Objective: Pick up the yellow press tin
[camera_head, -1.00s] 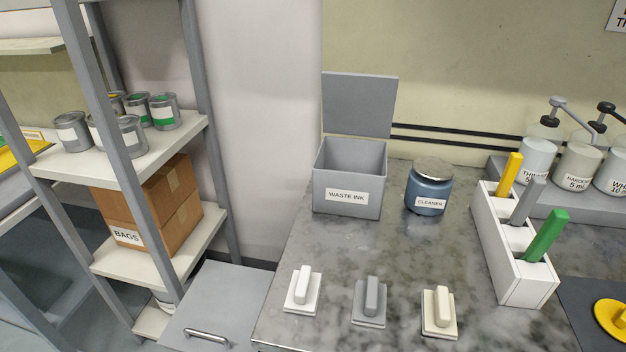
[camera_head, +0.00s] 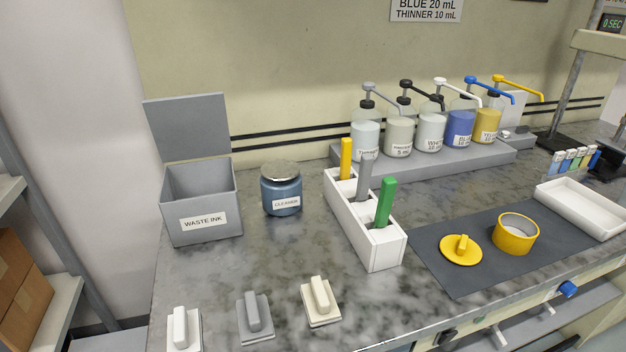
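The yellow press tin (camera_head: 515,234) stands upright and open-topped on a dark grey mat (camera_head: 463,279) at the right of the counter. A flat yellow lid (camera_head: 460,250) with a raised knob lies on the mat just left of the tin, apart from it. Neither of my grippers is in the view.
A white holder (camera_head: 381,247) with yellow, grey and green handles stands left of the mat. A white tray (camera_head: 583,209) lies right of the tin. Pump bottles (camera_head: 430,133) line the back. A waste ink bin (camera_head: 203,222) and cleaner jar (camera_head: 282,190) stand left.

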